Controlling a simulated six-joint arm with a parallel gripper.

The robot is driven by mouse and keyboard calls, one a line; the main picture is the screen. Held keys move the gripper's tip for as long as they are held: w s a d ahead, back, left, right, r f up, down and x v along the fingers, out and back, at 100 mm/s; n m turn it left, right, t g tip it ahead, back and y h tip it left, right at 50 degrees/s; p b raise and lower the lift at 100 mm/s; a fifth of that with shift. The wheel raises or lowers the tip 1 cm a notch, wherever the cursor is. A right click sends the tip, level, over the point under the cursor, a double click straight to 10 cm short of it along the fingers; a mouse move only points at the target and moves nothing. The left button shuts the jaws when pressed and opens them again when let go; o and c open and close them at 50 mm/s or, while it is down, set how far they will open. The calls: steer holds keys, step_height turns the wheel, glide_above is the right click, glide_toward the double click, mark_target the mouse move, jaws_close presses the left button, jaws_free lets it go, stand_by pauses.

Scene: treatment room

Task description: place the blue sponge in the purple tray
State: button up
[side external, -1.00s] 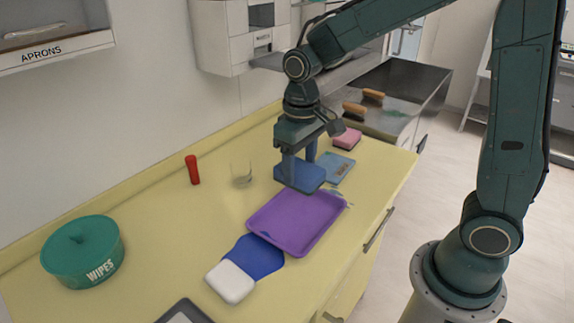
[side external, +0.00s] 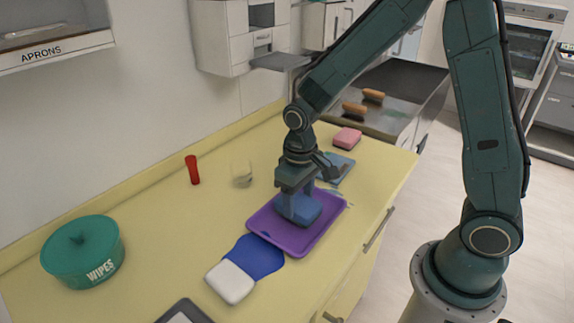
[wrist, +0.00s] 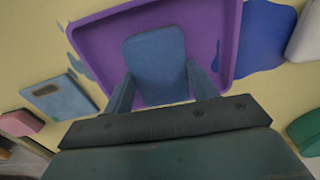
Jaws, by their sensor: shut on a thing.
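The blue sponge (side external: 299,209) is between the fingers of my gripper (side external: 297,200), over the purple tray (side external: 308,242). In the side view it looks low inside the tray's outline; I cannot tell if it touches the tray floor. In the wrist view the sponge (wrist: 158,62) lies within the rim of the purple tray (wrist: 95,50), with a finger of my gripper (wrist: 158,92) on each side of it.
A blue puddle-like patch (side external: 258,256) and a white block (side external: 230,282) lie left of the tray. A light-blue board (side external: 338,167) and pink sponge (side external: 347,138) lie behind it.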

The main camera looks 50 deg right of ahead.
mark_target(299, 202)
steer(key=shift+f, duration=0.75)
steer(key=shift+f, duration=0.1)
steer(key=o, duration=0.9)
step_height(299, 202, up, 12)
steer(key=shift+r, duration=0.15)
stand_by(0.5)
